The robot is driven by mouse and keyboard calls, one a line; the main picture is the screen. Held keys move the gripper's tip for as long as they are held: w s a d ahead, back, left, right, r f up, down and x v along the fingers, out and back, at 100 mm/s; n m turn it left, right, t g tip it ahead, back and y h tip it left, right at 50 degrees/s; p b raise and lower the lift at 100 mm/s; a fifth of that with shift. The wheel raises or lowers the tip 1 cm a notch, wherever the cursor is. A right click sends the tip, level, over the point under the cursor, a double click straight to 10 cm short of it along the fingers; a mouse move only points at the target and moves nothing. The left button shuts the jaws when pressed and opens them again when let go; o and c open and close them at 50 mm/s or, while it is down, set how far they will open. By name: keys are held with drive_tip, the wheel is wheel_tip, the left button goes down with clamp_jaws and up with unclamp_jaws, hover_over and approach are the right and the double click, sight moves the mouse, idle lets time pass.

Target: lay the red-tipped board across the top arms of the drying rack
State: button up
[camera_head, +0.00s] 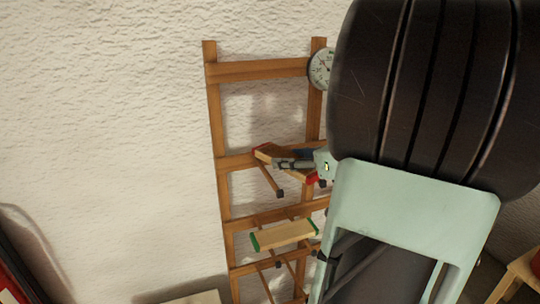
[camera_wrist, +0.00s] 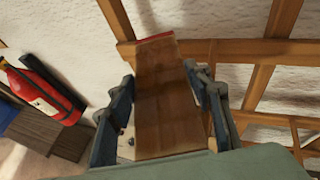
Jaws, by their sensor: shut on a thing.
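My gripper (camera_head: 292,164) is shut on this board. In the wrist view the board (camera_wrist: 168,105) lies between both jaws, its red far end near the rack's wood. The drying rack (camera_head: 258,69) is a wooden frame against the wall. One top arm (camera_head: 268,178) with a dark cap shows below the board; the other is mostly hidden. I cannot tell whether the board touches the arms.
A green-tipped board (camera_head: 284,236) lies across the lower arms. A round dial (camera_head: 320,68) is at the rack's upper right. In the wrist view a red fire extinguisher (camera_wrist: 38,92) stands at the left. The wall left of the rack is bare.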

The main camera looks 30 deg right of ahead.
drive_tip(key=shift+f+b, duration=0.45)
drive_tip(key=shift+f, duration=0.15)
drive_tip(key=o, duration=1.4)
